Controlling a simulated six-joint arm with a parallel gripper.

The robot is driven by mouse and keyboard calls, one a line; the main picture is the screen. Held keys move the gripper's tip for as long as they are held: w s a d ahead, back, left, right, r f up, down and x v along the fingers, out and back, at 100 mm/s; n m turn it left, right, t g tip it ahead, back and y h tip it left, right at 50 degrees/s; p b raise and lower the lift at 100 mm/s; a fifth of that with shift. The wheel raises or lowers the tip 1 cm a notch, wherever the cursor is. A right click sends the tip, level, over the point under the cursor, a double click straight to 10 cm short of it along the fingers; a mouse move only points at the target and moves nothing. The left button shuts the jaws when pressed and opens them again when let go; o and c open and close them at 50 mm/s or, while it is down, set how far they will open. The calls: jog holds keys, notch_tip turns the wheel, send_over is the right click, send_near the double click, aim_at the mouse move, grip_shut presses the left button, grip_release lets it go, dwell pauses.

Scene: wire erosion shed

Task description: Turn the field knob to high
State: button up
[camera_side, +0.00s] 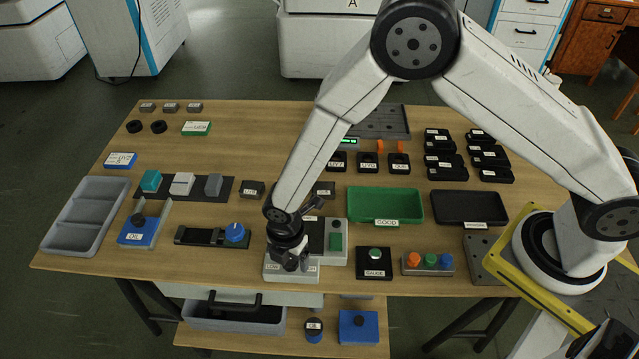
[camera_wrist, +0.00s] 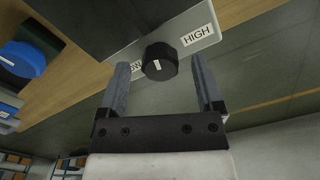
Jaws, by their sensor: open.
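The field knob (camera_wrist: 160,62) is a black ribbed knob with a white pointer mark, on a light panel (camera_wrist: 200,32) with a HIGH label at its right and a partly hidden label at its left. The white mark runs roughly along the camera's up-down direction, slightly tilted. My gripper (camera_wrist: 162,85) is open, with one finger on each side of the knob and visible gaps to it. In the side view, my gripper (camera_side: 290,262) is low over the pale knob box (camera_side: 276,274), whose left label reads LOW; the gripper hides most of the knob.
A black slider with a blue knob (camera_side: 235,233) stands left of the box. The table's front edge (camera_side: 225,286) is close by.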

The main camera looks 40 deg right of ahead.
jog(key=shift+f, duration=0.2)
grip_shut()
dwell(0.3)
jog(key=shift+m, duration=2.2)
grip_release()
